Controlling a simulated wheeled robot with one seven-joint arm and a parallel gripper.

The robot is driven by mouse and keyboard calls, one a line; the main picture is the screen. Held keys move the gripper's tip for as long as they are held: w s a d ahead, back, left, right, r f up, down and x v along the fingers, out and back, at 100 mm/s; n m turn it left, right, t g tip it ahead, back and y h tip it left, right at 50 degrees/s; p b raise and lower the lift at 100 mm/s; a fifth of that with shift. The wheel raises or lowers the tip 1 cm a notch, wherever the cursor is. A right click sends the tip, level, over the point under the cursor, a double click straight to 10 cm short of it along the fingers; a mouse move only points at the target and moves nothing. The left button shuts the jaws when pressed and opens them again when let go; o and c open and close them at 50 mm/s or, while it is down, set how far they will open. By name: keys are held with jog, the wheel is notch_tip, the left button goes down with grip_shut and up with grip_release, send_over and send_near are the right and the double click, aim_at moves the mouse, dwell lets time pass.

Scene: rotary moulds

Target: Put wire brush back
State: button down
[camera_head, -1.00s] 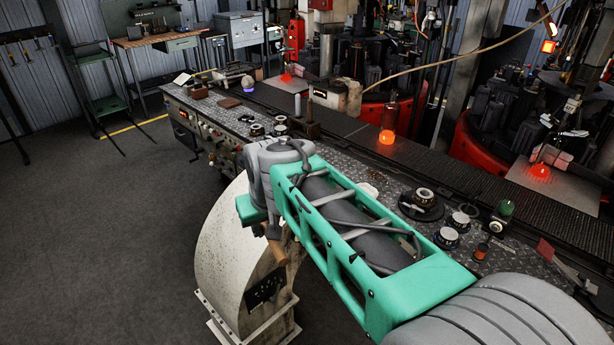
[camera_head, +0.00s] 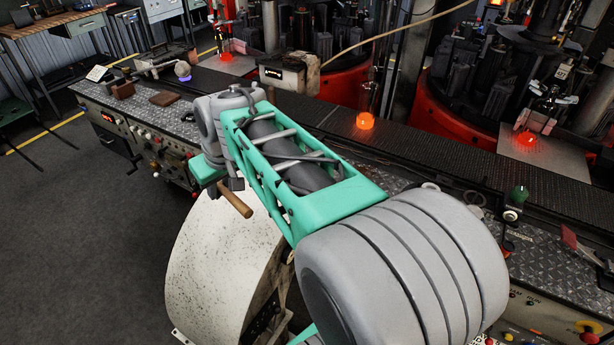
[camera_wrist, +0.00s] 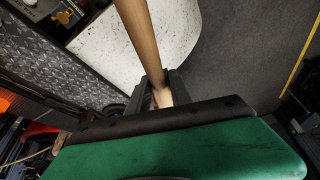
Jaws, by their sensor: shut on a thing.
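My gripper (camera_head: 232,185) is shut on a wooden handle (camera_head: 236,204), which sticks out beyond the arm's end over the white, curved casing. I take it for the wire brush; no bristles can be made out. In the wrist view the same handle (camera_wrist: 146,50) runs from the top edge down between the dark fingers (camera_wrist: 162,92) of my gripper. Its lower end is partly hidden by the fingers. The handle is held in the air beside the console's front edge.
The console top (camera_head: 450,215) has a diamond-plate surface, partly hidden by my arm. A brown block (camera_head: 164,98) lies on its far left part. The white curved casing (camera_head: 215,260) stands close below the handle. Glowing glass (camera_head: 365,120) is on the conveyor behind.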

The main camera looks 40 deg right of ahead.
jog(key=s+d+n+b, duration=0.1)
jog(key=s+d, duration=0.2)
jog(key=d, duration=1.3)
jog(key=s+d+n+y, duration=0.1)
jog(key=s+d+n, duration=0.1)
jog(key=s+d, duration=1.05)
jog(key=w+d+f, duration=0.1)
jog(key=w+f, duration=0.2)
jog(key=w, duration=0.1)
jog(key=w+d+f+p, duration=0.1)
jog(key=w+f, duration=0.2)
jog(key=w, duration=0.2)
jog(key=w+d+f, duration=0.2)
jog(key=w+f, duration=0.2)
jog(key=w, duration=0.1)
jog(key=shift+p, duration=0.4)
notch_tip(320, 180, down, 3)
jog(key=shift+w+r+p, duration=0.1)
jog(key=shift+w+p, duration=0.05)
jog(key=shift+p, duration=0.45)
jog(key=shift+f+b, duration=0.6)
jog(key=shift+f, duration=0.3)
jog(key=shift+f, duration=0.1)
